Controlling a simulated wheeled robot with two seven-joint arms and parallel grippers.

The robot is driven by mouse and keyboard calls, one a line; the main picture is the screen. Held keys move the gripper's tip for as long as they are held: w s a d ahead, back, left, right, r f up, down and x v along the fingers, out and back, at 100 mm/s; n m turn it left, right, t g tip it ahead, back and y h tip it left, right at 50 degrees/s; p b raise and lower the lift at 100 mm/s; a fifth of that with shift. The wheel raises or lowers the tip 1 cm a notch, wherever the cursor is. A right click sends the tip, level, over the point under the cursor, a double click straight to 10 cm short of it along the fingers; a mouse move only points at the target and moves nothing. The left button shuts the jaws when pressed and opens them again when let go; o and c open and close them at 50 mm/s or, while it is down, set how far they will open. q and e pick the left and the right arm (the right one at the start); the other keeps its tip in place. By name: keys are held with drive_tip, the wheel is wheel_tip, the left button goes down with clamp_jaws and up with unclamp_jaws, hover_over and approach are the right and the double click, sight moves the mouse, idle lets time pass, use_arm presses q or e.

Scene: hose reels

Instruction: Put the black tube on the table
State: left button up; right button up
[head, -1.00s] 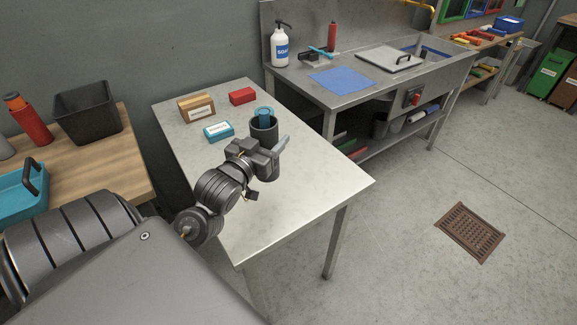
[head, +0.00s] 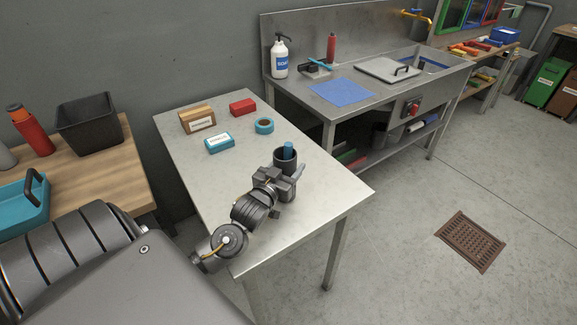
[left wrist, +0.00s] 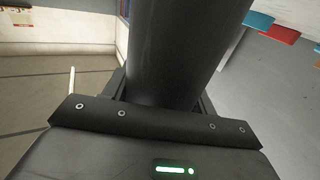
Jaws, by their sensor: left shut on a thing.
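The black tube (head: 281,161) is upright, or nearly so, in my left gripper (head: 283,178), toward the right side of the pale table (head: 215,180). The gripper is shut on it. Its open top shows above the jaws, with a blue thing (head: 288,150) showing at the mouth. I cannot tell whether the tube's bottom touches the table. In the left wrist view the black tube (left wrist: 182,45) fills the middle, between the jaws. My right gripper is not in view.
A teal tape roll (head: 264,126), a teal box (head: 219,143), a brown box (head: 197,119) and a red box (head: 243,107) sit on the table's far part. Its front right area is bare. A steel sink bench (head: 395,95) stands behind, right.

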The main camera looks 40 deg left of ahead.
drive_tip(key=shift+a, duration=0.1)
use_arm(q)
drive_tip(key=shift+f, duration=0.1)
drive_tip(key=o, duration=1.1)
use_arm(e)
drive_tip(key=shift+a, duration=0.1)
use_arm(q)
drive_tip(key=shift+s+d, duration=0.1)
drive_tip(key=shift+s, duration=0.25)
drive_tip(key=s, duration=0.3)
drive_tip(key=s+d+b, duration=0.1)
drive_tip(key=s, duration=0.3)
drive_tip(key=s+d, duration=0.1)
drive_tip(key=s, duration=0.3)
drive_tip(key=shift+s+b, duration=0.1)
drive_tip(key=shift+b, duration=0.2)
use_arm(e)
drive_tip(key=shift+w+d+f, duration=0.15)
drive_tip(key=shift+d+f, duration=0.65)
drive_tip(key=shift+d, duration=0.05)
